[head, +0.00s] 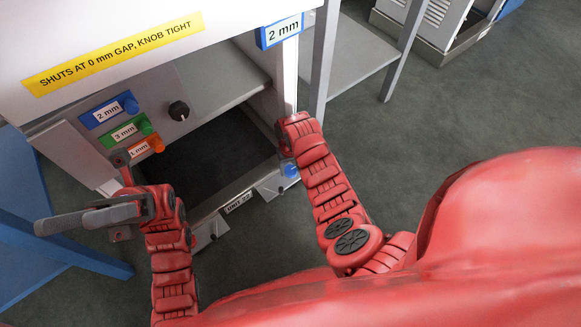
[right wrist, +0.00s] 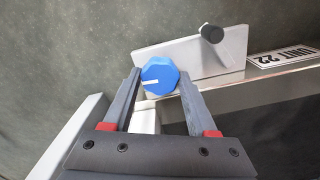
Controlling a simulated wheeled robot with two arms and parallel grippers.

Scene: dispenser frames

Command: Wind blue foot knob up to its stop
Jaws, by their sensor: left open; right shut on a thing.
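The blue foot knob (head: 290,170) is at the lower right front corner of the dispenser frame, low near the floor. In the right wrist view the blue foot knob (right wrist: 161,72) faces the camera, with a white line on its face pointing left. My right gripper (right wrist: 160,84) is shut on it, one finger on each side. In the head view my right gripper (head: 286,153) is mostly hidden by its wrist. My left gripper (head: 90,214) is open and empty, in front of the left side of the frame, away from the knob.
A yellow sign (head: 115,54) reads "SHUTS AT 0 mm GAP, KNOB TIGHT". A blue "2 mm" tag (head: 281,31) hangs above right.

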